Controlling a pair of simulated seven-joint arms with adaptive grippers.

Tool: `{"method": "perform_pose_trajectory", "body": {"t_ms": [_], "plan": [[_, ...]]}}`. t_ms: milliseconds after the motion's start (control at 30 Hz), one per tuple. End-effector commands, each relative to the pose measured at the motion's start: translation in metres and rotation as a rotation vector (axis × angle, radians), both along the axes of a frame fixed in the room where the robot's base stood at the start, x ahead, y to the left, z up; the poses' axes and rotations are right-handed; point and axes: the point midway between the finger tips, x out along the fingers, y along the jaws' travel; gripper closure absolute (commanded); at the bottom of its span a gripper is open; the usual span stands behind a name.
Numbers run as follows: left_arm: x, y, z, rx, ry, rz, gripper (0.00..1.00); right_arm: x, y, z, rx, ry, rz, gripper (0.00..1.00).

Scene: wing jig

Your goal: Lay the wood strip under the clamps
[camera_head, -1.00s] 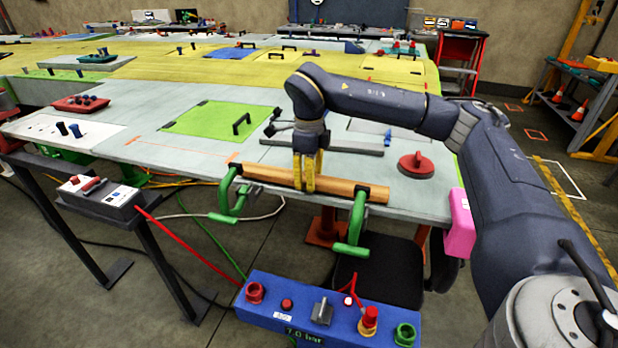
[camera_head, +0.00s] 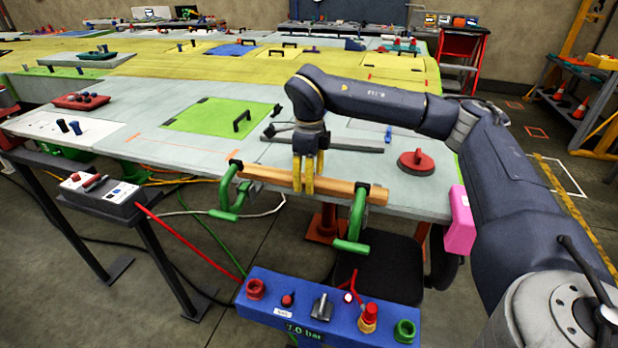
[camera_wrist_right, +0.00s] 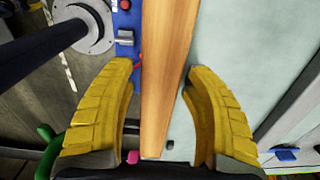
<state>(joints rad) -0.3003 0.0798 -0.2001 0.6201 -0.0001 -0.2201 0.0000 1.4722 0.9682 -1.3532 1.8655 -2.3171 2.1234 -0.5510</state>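The wood strip (camera_head: 335,186) lies along the table's front edge. My right gripper (camera_head: 308,188) points down at the strip's middle. In the right wrist view the strip (camera_wrist_right: 166,60) runs between the yellow fingers of the open right gripper (camera_wrist_right: 160,72). A gap shows on the strip's left side; the right finger is close to it. My left gripper is out of view.
A grey bar (camera_head: 340,145) lies behind the strip. A red round handle (camera_head: 416,161) stands to the right, and a green panel (camera_head: 215,117) is further left. A blue control box (camera_head: 330,312) stands in front, below the table edge.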

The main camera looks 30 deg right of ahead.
Motion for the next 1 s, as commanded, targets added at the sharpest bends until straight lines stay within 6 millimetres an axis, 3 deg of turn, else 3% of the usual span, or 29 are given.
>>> {"method": "perform_pose_trajectory", "body": {"t_ms": [367, 1000], "plan": [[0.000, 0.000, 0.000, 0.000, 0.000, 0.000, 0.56, -0.001, -0.002, 0.002, -0.003, 0.005, -0.004, 0.41], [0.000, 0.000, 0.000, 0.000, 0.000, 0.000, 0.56, 0.000, -0.001, 0.102, -0.002, -0.001, -0.001, 0.41]]}}
